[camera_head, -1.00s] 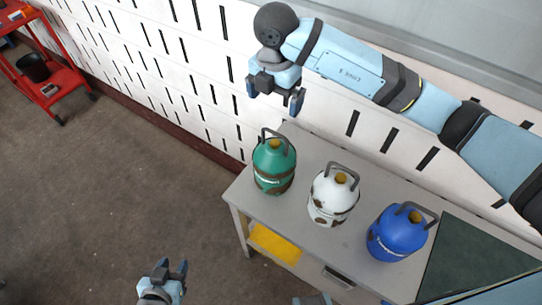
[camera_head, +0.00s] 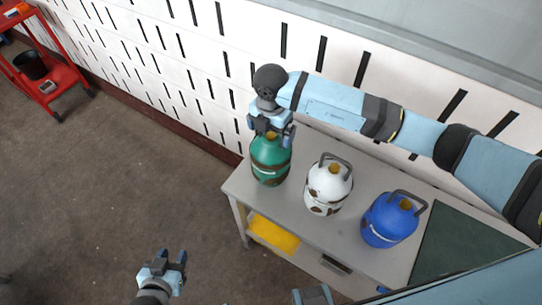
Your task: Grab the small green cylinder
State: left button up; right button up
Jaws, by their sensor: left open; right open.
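The small green cylinder (camera_head: 269,167) stands upright at the left end of the grey table (camera_head: 376,179). My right gripper (camera_head: 270,138), on the arm that comes in from the right, is open right at the top of the green cylinder. It hides the cylinder's handle and most of its neck; I cannot tell whether the fingers touch it. My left gripper (camera_head: 173,262) is open and empty, low over the floor at the bottom, left of the table.
A white cylinder (camera_head: 325,190) and a blue cylinder (camera_head: 388,222) stand on the table to the right of the green one. A slotted white wall (camera_head: 180,60) runs behind. A yellow item (camera_head: 272,234) lies on the shelf below. A red trolley (camera_head: 68,77) stands far left.

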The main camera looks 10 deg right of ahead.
jog(key=c, duration=1.6)
jog(key=shift+w, duration=0.1)
jog(key=shift+c, duration=0.2)
